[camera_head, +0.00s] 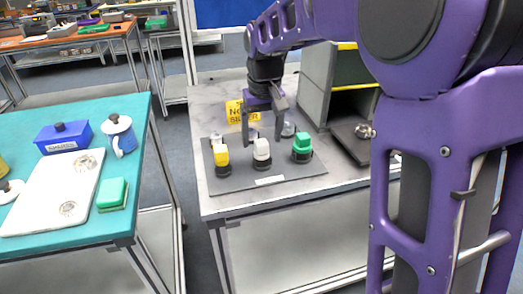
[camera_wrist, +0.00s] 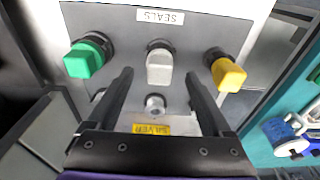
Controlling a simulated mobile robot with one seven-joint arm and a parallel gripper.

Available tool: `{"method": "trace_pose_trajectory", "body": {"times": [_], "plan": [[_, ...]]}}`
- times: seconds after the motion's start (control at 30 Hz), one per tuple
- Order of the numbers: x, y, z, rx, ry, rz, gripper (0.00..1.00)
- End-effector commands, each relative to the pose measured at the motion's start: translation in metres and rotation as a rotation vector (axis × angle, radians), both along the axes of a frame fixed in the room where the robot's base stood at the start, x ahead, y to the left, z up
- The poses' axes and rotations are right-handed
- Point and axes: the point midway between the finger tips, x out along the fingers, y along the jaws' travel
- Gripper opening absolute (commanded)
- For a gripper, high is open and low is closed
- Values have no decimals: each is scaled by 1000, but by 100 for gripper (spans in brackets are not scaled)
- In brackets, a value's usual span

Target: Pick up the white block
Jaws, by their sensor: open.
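The white block (camera_head: 262,149) stands upright in a dark round holder on the grey mat (camera_head: 230,184), between a yellow block (camera_head: 221,155) and a green block (camera_head: 302,142). My gripper (camera_head: 263,141) points down at the white block, with its fingers spread and empty. In the wrist view the white block (camera_wrist: 160,67) shows between and slightly beyond my gripper's fingertips (camera_wrist: 159,74). I cannot tell whether the tips are level with it. The green block (camera_wrist: 84,60) is on the left there and the yellow block (camera_wrist: 228,75) on the right.
Small silver knobs (camera_wrist: 155,104) sit on the mat behind the blocks. A grey open-fronted cabinet (camera_head: 316,85) stands to the right.

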Motion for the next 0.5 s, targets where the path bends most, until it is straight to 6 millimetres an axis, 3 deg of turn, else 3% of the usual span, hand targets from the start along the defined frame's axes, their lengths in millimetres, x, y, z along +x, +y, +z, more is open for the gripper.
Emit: {"method": "trace_pose_trajectory", "body": {"times": [0.03,0.17,0.4,0.5], "plan": [[2,0,-12,-1,4,0,84],[4,1,-29,-1,2,0,84],[5,1,-31,0,1,0,84],[5,1,-31,0,1,0,69]]}}
